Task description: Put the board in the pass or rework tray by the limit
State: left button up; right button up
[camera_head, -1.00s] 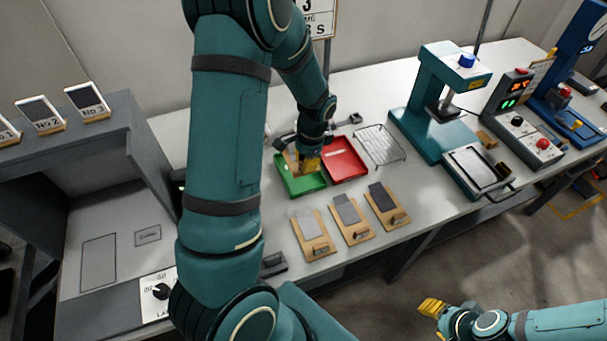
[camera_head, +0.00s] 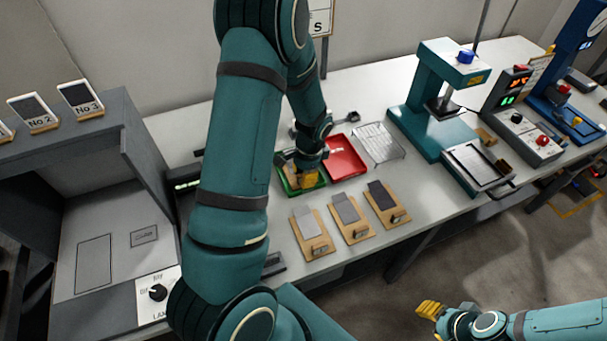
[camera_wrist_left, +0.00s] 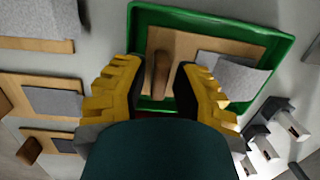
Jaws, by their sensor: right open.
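A wooden board (camera_wrist_left: 205,48) with a grey sheet (camera_wrist_left: 232,76) and an upright brown handle (camera_wrist_left: 160,75) lies in the green tray (camera_wrist_left: 133,22). The green tray also shows in the head view (camera_head: 288,190), partly hidden by my left gripper (camera_head: 309,182). In the left wrist view, my left gripper (camera_wrist_left: 158,92) has its yellow fingers apart, one on each side of the handle, with gaps showing. The red tray (camera_head: 350,168) stands just right of the green one, with a small white mark inside. My right gripper (camera_head: 430,309) is open and empty, low at the right, away from the table.
Three wooden boards with grey sheets (camera_head: 346,209) lie in a row in front of the trays. A wire rack (camera_head: 378,143) is right of the red tray. A teal press (camera_head: 436,135) and a control box (camera_head: 523,130) stand further right. A grey booth (camera_head: 110,200) is at left.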

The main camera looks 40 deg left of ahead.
pick_arm(q)
jog(key=shift+r, duration=0.15)
jog(key=shift+r, duration=0.2)
notch_tip(320, 180, up, 12)
jog(key=w+d+p, duration=0.1)
jog(key=p, duration=0.1)
jog(key=shift+f, duration=0.15)
dwell(0.6)
